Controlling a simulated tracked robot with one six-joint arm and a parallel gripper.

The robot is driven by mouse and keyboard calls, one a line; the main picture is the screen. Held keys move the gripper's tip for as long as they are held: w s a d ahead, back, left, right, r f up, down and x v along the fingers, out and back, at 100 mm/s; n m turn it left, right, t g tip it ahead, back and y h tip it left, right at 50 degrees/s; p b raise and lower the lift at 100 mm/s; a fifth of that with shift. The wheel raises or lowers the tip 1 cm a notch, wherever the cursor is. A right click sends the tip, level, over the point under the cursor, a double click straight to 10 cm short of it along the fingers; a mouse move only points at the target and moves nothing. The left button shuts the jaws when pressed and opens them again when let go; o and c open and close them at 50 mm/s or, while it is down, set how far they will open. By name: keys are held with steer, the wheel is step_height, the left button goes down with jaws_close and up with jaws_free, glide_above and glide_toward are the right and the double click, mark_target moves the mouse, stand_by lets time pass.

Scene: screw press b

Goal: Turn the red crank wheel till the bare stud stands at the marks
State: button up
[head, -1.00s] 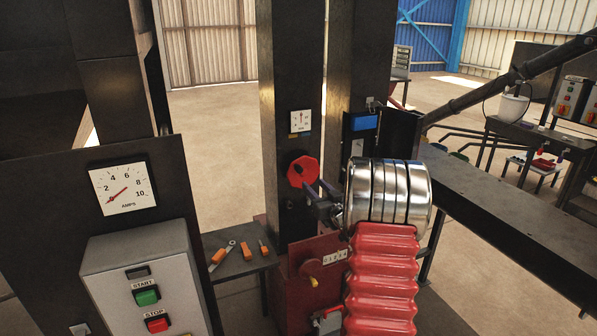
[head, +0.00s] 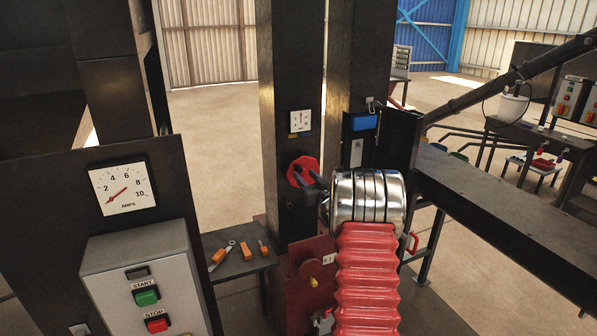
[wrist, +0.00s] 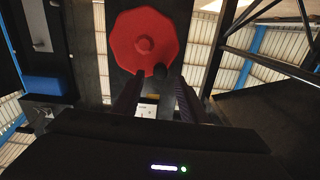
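The red crank wheel (head: 303,165) is on the dark upright post, below a small white dial (head: 300,121). The arm partly covers it in the head view. In the wrist view the faceted red wheel (wrist: 145,43) faces the camera, with a round hub at its middle. A dark round knob (wrist: 161,71) shows at its rim; I cannot tell whether it is the bare stud. My gripper (wrist: 158,84) is open, its two dark fingers apart on either side below the knob. Contact is not visible. A yellow mark (head: 294,139) shows under the dial; other marks are not clear.
A grey start/stop box (head: 145,285) and an amps gauge (head: 123,189) stand at left. A small shelf (head: 236,257) holds orange-handled tools. A blue-topped box (head: 363,122) is on the second post, close to my arm. A dark beam (head: 500,205) runs off right.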

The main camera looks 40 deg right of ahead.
mark_target(300, 171)
steer(key=shift+x, duration=3.05)
steer(key=shift+f, duration=0.1)
jaws_close()
steer(key=shift+a, duration=0.1)
